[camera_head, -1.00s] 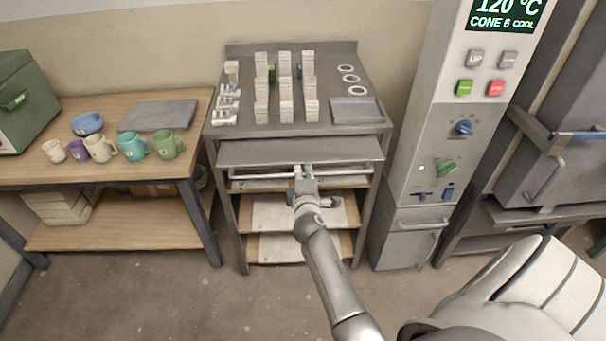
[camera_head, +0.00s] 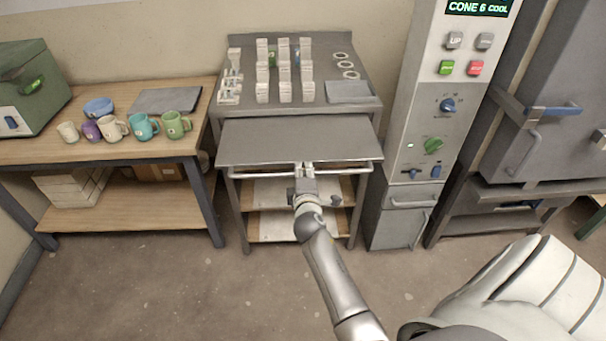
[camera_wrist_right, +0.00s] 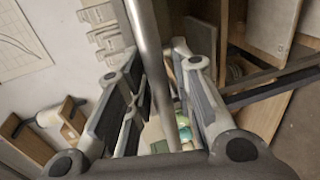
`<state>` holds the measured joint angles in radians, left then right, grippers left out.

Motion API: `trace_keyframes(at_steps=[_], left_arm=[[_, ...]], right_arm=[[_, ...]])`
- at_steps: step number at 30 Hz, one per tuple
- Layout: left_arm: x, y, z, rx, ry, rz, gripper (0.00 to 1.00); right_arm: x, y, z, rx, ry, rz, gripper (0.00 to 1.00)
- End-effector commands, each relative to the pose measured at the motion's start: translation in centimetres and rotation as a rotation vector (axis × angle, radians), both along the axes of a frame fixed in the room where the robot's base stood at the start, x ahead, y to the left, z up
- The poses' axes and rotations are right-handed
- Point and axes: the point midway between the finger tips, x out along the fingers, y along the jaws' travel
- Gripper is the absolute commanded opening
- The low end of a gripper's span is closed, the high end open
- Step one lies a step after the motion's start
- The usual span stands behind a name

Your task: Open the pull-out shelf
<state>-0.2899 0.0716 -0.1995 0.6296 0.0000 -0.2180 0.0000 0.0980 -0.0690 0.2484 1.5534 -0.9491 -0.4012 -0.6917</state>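The pull-out shelf (camera_head: 298,143) is a flat grey board under the top of the metal rack. It stands partly out toward me. Its long bar handle (camera_head: 258,174) runs along the front. My right gripper (camera_head: 304,168) is at the middle of this handle. In the right wrist view the handle bar (camera_wrist_right: 150,55) passes between the two fingers of the right gripper (camera_wrist_right: 160,75), which look closed around it. The exact contact is hard to see. My left gripper is out of view.
The rack top (camera_head: 240,112) carries white pieces, rings and a grey tray (camera_head: 349,92). A wooden table (camera_head: 60,150) with mugs stands left. A control cabinet (camera_head: 420,130) stands close on the right. Lower boards (camera_head: 272,192) sit below the shelf. The floor in front is clear.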

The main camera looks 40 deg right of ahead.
Motion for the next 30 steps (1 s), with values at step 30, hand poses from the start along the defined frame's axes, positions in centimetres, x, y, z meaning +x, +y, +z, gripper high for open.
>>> trace_keyframes(at_steps=[30], left_arm=[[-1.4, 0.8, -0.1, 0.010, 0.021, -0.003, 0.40]], right_arm=[[-6.1, 3.9, 1.4, 0.001, -0.001, 0.002, 0.35]])
